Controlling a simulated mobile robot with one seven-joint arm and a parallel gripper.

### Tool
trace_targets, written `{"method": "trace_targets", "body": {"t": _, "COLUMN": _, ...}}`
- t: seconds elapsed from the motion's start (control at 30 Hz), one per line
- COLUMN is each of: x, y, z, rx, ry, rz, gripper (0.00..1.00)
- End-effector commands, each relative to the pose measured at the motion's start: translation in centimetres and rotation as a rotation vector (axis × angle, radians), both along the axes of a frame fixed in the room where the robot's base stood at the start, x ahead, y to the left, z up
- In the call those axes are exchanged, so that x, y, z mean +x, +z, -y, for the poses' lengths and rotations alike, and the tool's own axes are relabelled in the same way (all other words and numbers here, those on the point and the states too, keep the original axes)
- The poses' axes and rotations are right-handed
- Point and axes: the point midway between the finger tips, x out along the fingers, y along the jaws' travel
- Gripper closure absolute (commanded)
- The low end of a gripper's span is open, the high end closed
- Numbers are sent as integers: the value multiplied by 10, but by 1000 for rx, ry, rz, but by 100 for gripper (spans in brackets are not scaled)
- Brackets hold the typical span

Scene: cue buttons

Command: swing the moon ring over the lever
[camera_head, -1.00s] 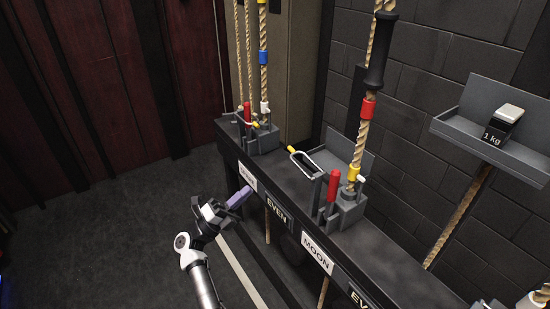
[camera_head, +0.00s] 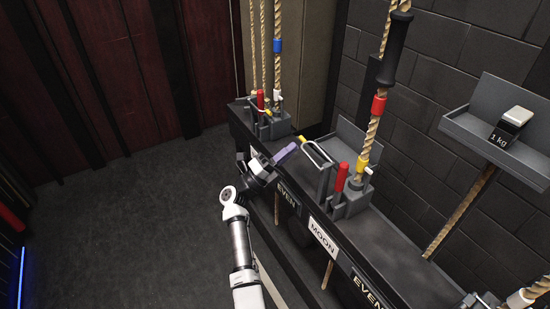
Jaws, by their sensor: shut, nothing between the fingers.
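The MOON label (camera_head: 322,238) is on the front of the rail, below a grey lock block (camera_head: 350,203). A lever with a red grip (camera_head: 341,178) stands upright at that block. The moon ring (camera_head: 319,157), a pale wire loop with a yellow tip (camera_head: 303,141), extends to the left of the lever, not around it. My gripper (camera_head: 295,146) has its purple fingers shut, with nothing seen between them. Its fingertips are close to the yellow tip; I cannot tell whether they touch.
Another lock block with a red lever (camera_head: 260,100) stands at the rail's far end. A rope with a black grip (camera_head: 395,45) rises behind the moon lever. A shelf with a 1 kg weight (camera_head: 510,127) is at right. The floor at left is clear.

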Motion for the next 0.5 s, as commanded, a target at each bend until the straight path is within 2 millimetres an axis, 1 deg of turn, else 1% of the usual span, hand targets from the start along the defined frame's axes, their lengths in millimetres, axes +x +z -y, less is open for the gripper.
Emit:
{"method": "trace_targets", "body": {"t": 0.03, "x": 2, "y": 5, "z": 4, "rx": 0, "ry": -1, "rz": 0, "gripper": 100}}
{"method": "trace_targets", "body": {"t": 0.2, "x": 6, "y": 8, "z": 9, "rx": 0, "ry": 0, "rz": 0, "gripper": 100}}
{"method": "trace_targets", "body": {"t": 0.5, "x": 6, "y": 7, "z": 10, "rx": 0, "ry": 1, "rz": 0, "gripper": 100}}
